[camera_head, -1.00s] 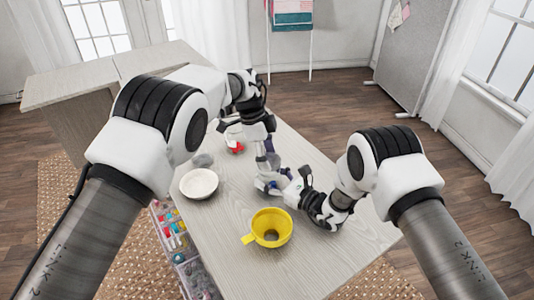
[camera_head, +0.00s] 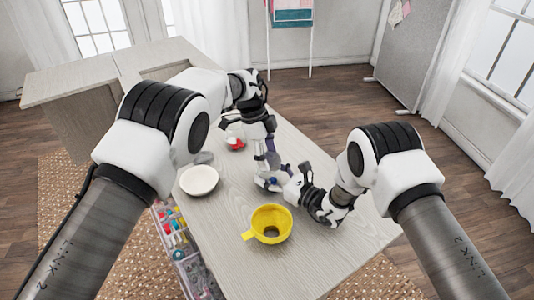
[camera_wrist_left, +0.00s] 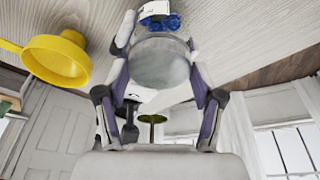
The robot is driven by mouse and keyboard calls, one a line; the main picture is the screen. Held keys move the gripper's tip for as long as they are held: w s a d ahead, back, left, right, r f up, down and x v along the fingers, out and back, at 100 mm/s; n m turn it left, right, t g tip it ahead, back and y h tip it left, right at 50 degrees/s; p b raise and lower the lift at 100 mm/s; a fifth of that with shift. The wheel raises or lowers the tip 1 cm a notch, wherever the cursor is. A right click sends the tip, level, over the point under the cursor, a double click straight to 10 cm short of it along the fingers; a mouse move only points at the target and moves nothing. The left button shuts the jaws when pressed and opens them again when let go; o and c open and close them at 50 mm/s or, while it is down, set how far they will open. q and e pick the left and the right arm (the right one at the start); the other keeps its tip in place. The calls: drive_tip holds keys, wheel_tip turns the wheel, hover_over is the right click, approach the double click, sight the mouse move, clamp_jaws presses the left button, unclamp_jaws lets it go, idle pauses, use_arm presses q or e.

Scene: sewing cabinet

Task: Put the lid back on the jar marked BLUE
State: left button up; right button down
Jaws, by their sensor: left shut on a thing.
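My left gripper (camera_head: 266,163) reaches down over the table. In the left wrist view it (camera_wrist_left: 160,75) is shut on a round, greyish lid (camera_wrist_left: 160,62), seen flat-on between the fingers. Just beyond the lid is a jar with blue contents (camera_wrist_left: 162,22) and a white part that may be its label; no wording is readable. In the head view, the jar's blue (camera_head: 272,181) shows as a small patch beneath the left gripper, mostly hidden. I cannot tell whether lid and jar touch. My right gripper (camera_head: 281,184) is low beside the jar; its fingertips are too small to judge.
A yellow funnel (camera_head: 287,223) stands nearer on the table (camera_head: 245,273). A white bowl (camera_head: 199,181) is left, with a grey round item (camera_head: 205,157) behind it. A red-and-white container (camera_head: 235,144) stands farther back. An organizer with colourful items (camera_head: 178,254) is beside the table's left edge.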

use_arm(q)
drive_tip(key=m+g, duration=0.1)
drive_tip(key=m, duration=0.2)
drive_tip(key=shift+w+d+m, duration=0.1)
drive_tip(key=shift+w+m, duration=0.05)
drive_tip(key=shift+m, duration=0.25)
drive_tip(key=shift+m+y, duration=0.3)
drive_tip(key=shift+m, duration=0.4)
drive_tip(key=o, duration=0.7)
drive_tip(key=shift+c, duration=0.2)
drive_tip(key=shift+r, duration=0.1)
wheel_tip(320, 180, up, 4)
drive_tip(key=shift+r, duration=0.2)
drive_tip(key=shift+c, duration=0.4)
